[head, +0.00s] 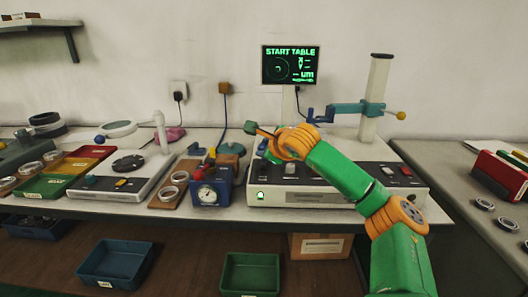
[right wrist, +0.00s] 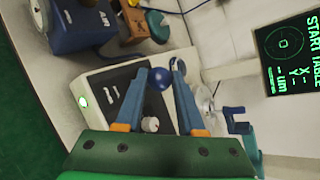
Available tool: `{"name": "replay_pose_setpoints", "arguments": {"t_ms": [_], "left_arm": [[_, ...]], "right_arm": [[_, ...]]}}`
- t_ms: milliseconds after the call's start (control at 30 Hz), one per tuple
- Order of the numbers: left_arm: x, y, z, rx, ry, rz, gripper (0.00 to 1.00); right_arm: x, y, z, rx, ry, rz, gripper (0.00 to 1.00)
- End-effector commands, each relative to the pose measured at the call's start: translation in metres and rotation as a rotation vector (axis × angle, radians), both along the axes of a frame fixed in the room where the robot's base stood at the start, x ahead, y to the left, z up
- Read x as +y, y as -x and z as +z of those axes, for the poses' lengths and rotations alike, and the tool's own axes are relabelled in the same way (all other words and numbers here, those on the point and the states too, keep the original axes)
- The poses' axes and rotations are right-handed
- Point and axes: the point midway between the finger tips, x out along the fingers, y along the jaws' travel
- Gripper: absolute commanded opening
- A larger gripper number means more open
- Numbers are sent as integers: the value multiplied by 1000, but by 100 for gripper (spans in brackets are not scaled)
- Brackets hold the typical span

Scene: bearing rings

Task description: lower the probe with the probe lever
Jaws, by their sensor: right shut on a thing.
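My right gripper (head: 268,152) is at the left end of the white measuring instrument (head: 310,200). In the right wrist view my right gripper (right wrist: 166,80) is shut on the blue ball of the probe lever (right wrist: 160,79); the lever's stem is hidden. In the head view my own wrist covers that ball. A blue probe holder (head: 311,117) sits at the left end of a teal arm (head: 345,110) on the white column (head: 376,95). The probe's tip and its height above the turntable are hidden by my arm. My left gripper is not in view.
A screen (head: 290,65) reading "START TABLE" stands behind. A blue dial gauge block (head: 208,194) is close left of the instrument. A yellow ball (head: 401,115) sticks out right of the column.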

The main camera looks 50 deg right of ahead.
Motion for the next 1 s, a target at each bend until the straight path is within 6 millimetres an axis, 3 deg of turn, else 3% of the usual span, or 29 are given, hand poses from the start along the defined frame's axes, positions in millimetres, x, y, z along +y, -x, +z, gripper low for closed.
{"name": "replay_pose_setpoints", "arguments": {"t_ms": [267, 300, 400, 733, 1000], "left_arm": [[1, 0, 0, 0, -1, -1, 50], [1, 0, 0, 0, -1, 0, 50], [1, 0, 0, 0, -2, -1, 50], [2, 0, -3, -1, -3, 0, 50], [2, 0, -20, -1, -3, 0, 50]], "right_arm": [[0, 0, -1, 6, 1, 0, 0], [0, 0, -2, 6, 1, 0, 43], [0, 0, -2, 6, -1, 0, 68], [2, 3, 0, 2, 0, 1, 68], [22, 47, 24, 1, 2, 0, 68]]}}
